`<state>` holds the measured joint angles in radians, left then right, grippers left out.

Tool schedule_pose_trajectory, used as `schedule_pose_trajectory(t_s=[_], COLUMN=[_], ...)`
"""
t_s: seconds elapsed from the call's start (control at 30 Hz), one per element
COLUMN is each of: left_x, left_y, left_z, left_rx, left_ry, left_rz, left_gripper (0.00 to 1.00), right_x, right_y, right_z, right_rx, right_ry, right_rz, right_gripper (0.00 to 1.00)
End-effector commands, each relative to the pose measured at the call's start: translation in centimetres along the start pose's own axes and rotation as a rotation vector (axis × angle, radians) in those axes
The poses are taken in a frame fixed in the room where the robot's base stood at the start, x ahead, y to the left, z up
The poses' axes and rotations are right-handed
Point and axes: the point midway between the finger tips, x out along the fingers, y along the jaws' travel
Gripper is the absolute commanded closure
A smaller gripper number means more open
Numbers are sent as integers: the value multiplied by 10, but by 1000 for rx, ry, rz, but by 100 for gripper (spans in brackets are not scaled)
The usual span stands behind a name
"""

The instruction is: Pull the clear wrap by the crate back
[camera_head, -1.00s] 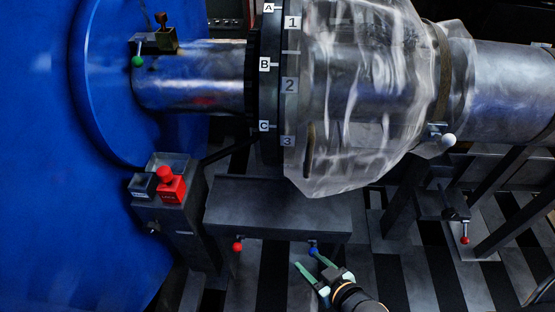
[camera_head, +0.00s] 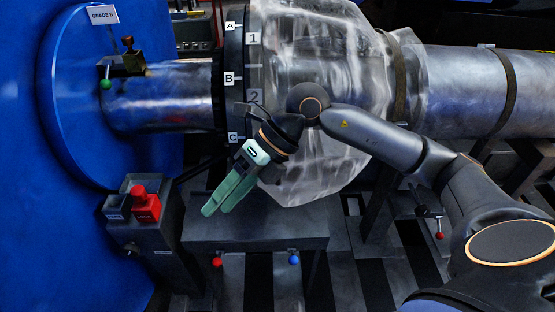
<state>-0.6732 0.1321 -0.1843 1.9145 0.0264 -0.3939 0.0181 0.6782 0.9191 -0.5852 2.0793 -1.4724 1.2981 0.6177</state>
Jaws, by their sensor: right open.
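The clear wrap (camera_head: 345,65) is a crinkled transparent sheet around the wide part of the horizontal metal cylinder. Its left edge lies by a dark ring marked with letters and numbers, and a brown strap (camera_head: 398,75) circles its right end. The wrap hangs down below the cylinder. My right gripper (camera_head: 217,209) is open, with its green fingers pointing down and left, in front of the ring's lower part. Nothing shows between the fingers. My right arm hides part of the wrap. I cannot make out a crate. My left gripper is not in view.
A grey bench (camera_head: 255,230) with red and blue knobs below stands under the wrap. A control box with a red button (camera_head: 145,205) stands at the left, before a large blue disc (camera_head: 75,150). A red-knobbed lever (camera_head: 438,235) hangs at the right.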

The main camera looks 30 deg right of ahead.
Motion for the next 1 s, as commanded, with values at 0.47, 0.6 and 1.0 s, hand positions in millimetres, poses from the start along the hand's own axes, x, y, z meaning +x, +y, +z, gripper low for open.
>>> schedule_pose_trajectory(t_s=[0.47,0.6,1.0], left_x=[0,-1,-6], left_y=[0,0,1], left_z=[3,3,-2], left_rx=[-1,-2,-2], left_ry=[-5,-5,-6], left_rz=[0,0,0], left_gripper=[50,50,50], right_x=[-151,-139,-85], right_y=[-102,-114,-169], right_z=[29,31,42], right_rx=[40,43,40], right_ry=[-171,-167,-168], right_rz=[-804,-804,-800], right_gripper=[48,48,48])
